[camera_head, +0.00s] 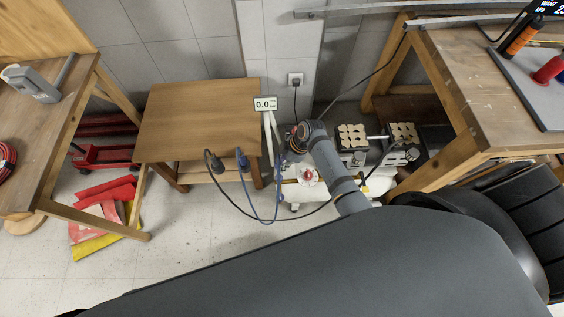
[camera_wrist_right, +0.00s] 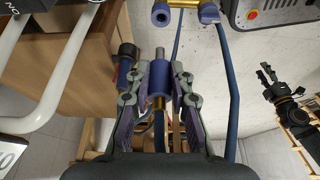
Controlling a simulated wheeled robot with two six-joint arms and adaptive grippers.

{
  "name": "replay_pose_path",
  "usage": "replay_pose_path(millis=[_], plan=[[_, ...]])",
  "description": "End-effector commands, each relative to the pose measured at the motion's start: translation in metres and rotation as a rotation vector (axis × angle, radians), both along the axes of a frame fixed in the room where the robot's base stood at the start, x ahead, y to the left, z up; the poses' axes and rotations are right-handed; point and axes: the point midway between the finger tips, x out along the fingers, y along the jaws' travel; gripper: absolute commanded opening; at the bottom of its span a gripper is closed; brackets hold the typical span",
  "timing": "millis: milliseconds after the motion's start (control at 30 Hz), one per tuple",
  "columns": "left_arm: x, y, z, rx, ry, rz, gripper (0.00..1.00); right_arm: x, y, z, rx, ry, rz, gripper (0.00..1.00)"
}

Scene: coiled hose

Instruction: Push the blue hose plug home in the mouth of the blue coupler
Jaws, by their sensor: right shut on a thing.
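In the right wrist view my right gripper (camera_wrist_right: 158,95) is shut on the blue hose plug (camera_wrist_right: 158,75). The plug has a blue body, a grey tip and a brass collar, and its tip points toward the top of the picture. Ahead of it a blue cylinder with a dark round mouth (camera_wrist_right: 160,16), apparently the blue coupler, sits on a brass pipe. A clear gap lies between tip and mouth. In the head view my right arm (camera_head: 335,165) reaches to the gripper, whose fingertips and plug I cannot make out.
A second blue end (camera_wrist_right: 209,12) sits right of the mouth. A black-capped blue fitting (camera_wrist_right: 127,62) is left of the plug. In the head view a blue hose (camera_head: 263,218) and black cable (camera_head: 250,216) loop before a wooden table (camera_head: 195,115). A workbench (camera_head: 470,100) stands right.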

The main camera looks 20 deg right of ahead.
Motion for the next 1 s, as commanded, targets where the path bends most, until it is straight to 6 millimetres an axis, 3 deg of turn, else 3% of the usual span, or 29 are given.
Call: replay_pose_path(millis=[67, 400, 600, 1000], plan=[[0.000, 0.000, 0.008, 0.001, 0.000, 0.000, 0.40, 0.000, -0.001, 0.005, -0.001, 0.002, -0.001, 0.00], [0.000, 0.001, -0.026, 0.002, 0.000, -0.001, 0.40, 0.000, -0.001, -0.040, -0.001, 0.002, -0.001, 0.00], [-0.001, 0.001, -0.037, 0.002, 0.001, -0.001, 0.40, 0.000, 0.000, -0.056, -0.001, 0.001, -0.001, 0.00], [-0.002, 0.001, -0.037, 0.001, 0.003, -0.001, 0.40, 0.000, 0.000, -0.057, -0.001, 0.000, 0.000, 0.00]])
